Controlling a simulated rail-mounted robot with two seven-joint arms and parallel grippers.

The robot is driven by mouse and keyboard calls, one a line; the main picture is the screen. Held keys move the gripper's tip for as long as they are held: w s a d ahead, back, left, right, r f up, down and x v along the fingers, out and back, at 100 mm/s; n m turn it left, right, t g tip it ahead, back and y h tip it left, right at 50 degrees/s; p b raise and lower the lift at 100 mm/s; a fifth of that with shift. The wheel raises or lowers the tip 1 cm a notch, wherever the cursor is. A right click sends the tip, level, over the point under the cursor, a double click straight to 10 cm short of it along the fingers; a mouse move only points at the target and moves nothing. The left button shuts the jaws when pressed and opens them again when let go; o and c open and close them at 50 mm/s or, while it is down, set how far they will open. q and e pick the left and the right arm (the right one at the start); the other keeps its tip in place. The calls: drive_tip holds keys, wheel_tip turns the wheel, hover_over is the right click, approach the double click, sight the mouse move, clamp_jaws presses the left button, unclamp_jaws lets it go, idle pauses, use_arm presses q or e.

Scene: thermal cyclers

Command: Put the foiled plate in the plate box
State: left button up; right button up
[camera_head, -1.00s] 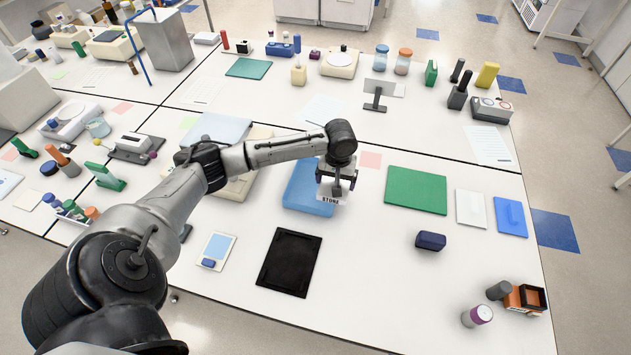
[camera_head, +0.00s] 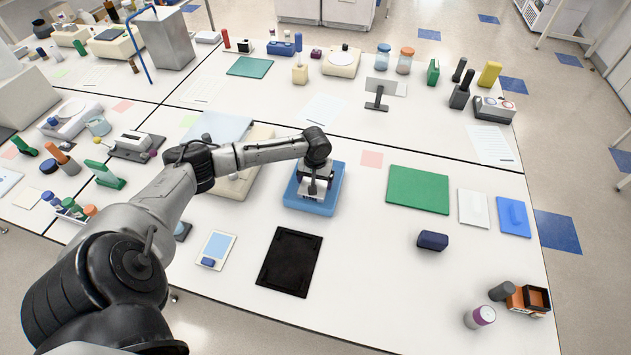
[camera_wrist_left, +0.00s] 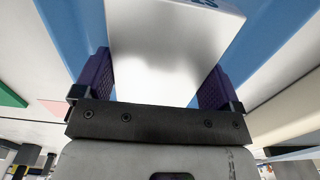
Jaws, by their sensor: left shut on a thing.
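The foiled plate (camera_wrist_left: 170,50) is a silvery block with dark lettering at its far edge, seen close up in the wrist view. My left gripper is shut on it, with a purple finger pad on each side. In the head view my left gripper (camera_head: 313,187) points down over the blue plate box (camera_head: 331,205), within its outline. The box (camera_wrist_left: 65,30) also shows as blue surfaces on both sides of the plate in the wrist view. The plate is mostly hidden by the gripper in the head view. I cannot tell whether it touches the box. My right gripper is out of view.
A thermal cycler (camera_head: 233,183) stands left of the box, under my arm. A black tray (camera_head: 290,262) lies in front, and a green mat (camera_head: 418,190) to the right. A dark blue block (camera_head: 432,241) lies front right. The front middle of the bench is mostly clear.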

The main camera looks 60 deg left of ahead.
use_arm(q)
drive_tip(key=shift+f, duration=0.3)
drive_tip(key=shift+f, duration=0.1)
drive_tip(key=o, duration=0.8)
drive_tip(key=shift+c, duration=0.2)
wheel_tip(320, 180, up, 10)
drive_tip(key=shift+r+p, duration=0.25)
drive_tip(key=shift+p, duration=0.3)
drive_tip(key=shift+r, duration=0.85)
